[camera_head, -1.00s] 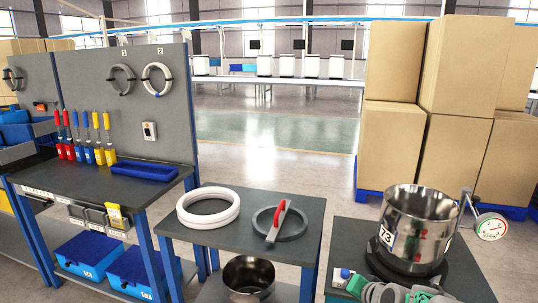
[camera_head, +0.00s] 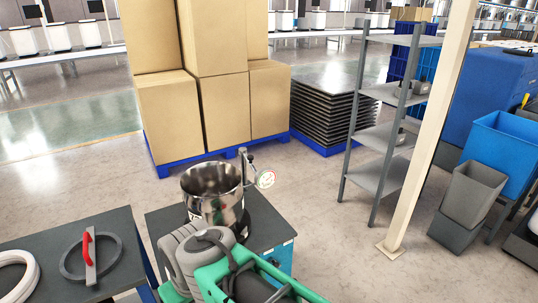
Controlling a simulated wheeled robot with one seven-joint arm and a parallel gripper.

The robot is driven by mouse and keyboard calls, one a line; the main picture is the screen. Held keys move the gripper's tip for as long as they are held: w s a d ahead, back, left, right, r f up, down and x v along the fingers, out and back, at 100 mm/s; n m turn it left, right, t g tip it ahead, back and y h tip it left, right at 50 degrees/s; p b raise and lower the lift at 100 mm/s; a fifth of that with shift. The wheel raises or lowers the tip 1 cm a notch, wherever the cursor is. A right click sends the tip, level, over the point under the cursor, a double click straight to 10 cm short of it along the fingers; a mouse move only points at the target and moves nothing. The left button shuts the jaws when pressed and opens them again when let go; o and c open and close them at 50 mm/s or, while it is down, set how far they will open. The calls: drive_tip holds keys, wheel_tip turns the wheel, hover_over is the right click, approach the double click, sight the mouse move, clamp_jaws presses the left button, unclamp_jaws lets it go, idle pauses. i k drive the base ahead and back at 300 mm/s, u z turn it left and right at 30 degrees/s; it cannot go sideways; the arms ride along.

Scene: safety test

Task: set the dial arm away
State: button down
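The dial arm (camera_head: 246,166) is a grey metal upright with a short link, just right of the steel pot's rim. Its round white dial (camera_head: 266,179) hangs to the right of the pot, outside the rim. The open steel pot (camera_head: 212,207) stands upright on a dark-topped table (camera_head: 166,218). My grey and green arm fills the bottom middle and hides the front of this table and the pot's base. The fingers of my gripper are not in view.
Left is a second table (camera_head: 31,240) with a red-handled ring tool (camera_head: 90,258) and a white ring (camera_head: 16,278). Boxes (camera_head: 225,108) on a blue pallet (camera_head: 240,145) stand behind. A shelf rack (camera_head: 382,172), a post (camera_head: 428,130) and bins (camera_head: 467,205) are right. Floor between is clear.

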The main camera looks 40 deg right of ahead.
sight(266, 177)
drive_tip(key=z, duration=1.25)
drive_tip(key=i, duration=1.05)
drive_tip(key=u, duration=2.35)
